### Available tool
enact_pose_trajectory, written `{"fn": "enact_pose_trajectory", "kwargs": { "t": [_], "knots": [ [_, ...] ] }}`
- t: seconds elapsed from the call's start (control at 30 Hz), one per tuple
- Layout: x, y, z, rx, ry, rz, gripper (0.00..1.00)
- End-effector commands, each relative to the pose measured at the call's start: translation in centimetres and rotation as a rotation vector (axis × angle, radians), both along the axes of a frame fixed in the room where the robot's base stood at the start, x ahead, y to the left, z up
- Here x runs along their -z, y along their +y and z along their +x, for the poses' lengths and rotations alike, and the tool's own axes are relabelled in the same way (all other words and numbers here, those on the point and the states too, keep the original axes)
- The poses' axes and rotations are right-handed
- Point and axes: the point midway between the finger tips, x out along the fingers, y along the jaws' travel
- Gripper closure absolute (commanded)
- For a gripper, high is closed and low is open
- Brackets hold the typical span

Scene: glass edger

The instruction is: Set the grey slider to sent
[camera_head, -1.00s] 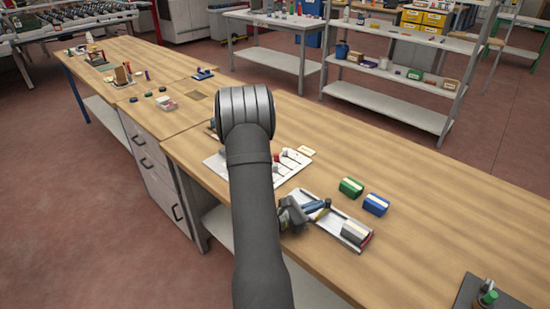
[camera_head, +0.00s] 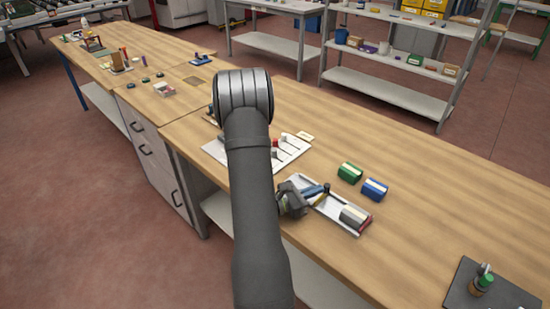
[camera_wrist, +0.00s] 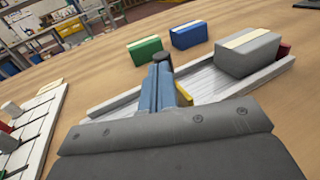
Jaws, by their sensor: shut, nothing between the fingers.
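A white slotted panel (camera_head: 290,156) with small red and light grey knobs lies on the bench beside my arm. Its edge shows at the left of the wrist view, with a pale grey knob (camera_wrist: 11,108) and a red one (camera_wrist: 5,127) on it. I cannot read any mark for "sent" or tell for certain which knob is the grey slider. My arm hides part of the panel.
A grey block (camera_head: 354,216) with a pale top sits in the tray's right end, a red piece (camera_wrist: 284,49) behind it. A green block (camera_head: 349,172) and a blue block (camera_head: 374,188) stand beyond the tray. A dark plate (camera_head: 465,292) lies at right; the bench between is clear.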

Motion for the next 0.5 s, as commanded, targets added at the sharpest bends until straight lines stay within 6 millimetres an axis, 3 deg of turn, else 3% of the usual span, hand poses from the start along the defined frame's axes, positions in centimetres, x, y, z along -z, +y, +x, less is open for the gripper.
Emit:
{"fn": "enact_pose_trajectory", "kwargs": {
  "t": [0.17,0.37,0.5],
  "knots": [
    [0.0,0.0,0.0,0.0,0.0,0.0,0.98],
    [-0.4,1.0,1.0,-0.054,0.009,0.035,0.6],
    [-1.6,4.3,3.4,-0.206,0.049,0.121,0.6]
  ]
}}
